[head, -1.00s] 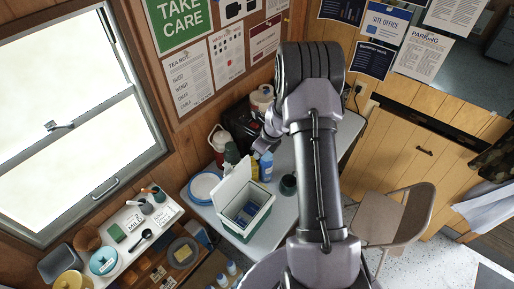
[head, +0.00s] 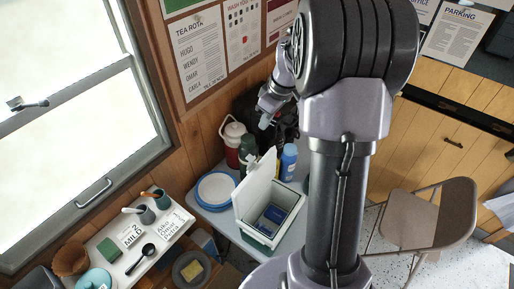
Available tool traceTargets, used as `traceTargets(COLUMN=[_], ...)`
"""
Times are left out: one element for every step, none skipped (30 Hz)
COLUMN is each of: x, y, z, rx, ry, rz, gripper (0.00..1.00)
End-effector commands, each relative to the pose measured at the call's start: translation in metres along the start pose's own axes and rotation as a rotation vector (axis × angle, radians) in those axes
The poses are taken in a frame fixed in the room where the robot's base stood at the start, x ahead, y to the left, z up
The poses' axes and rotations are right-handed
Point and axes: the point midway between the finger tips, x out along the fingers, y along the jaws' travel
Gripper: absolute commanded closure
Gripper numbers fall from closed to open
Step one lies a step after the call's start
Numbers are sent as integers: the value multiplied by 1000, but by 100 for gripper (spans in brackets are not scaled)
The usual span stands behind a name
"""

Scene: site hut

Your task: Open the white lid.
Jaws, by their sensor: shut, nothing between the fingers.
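The white lid (head: 256,189) belongs to a white and green cool box (head: 262,240) on the table. The lid stands raised, tilted up from the box's left side, and the box is open with blue items (head: 272,215) inside. My gripper (head: 265,122) is shut and empty, up and behind the lid in the picture, apart from it. Its fingertips are small and partly unclear. My arm stands large in front, just right of the box.
Behind the box stand a red and white jug (head: 233,143), a dark green flask (head: 247,152) and a blue bottle (head: 288,162). Blue-rimmed plates (head: 215,190) lie to its left. A folding chair (head: 430,215) stands at the right. A cluttered shelf (head: 128,262) is under the window.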

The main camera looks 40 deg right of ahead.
Motion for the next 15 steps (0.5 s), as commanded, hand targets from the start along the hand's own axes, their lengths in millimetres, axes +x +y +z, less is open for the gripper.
traceTargets(x=[3,5,10,15,22,30,37,44,53,60,66,75,82,88,97], y=[0,0,0,0,0,-1,0,0,0,0,0,-1,0,-1,0], z=[1,1,0,0,0,0,0,0,0,0,0,0,0,0,0], rx=[-16,-19,-19,-19,-18,-18,-18,-17,-17,-17,-17,-16,-17,-16,-15], ry=[-1,-1,-2,-2,-2,-2,-2,-2,-2,-2,-2,-2,-2,-2,-1], rz=[0,0,-1,-2,-2,-3,-2,-3,-2,-3,-2,-3,-2,-3,-2], gripper=[100,100,100,100,100,100,100,100,100,100,100,100,100,100,100])
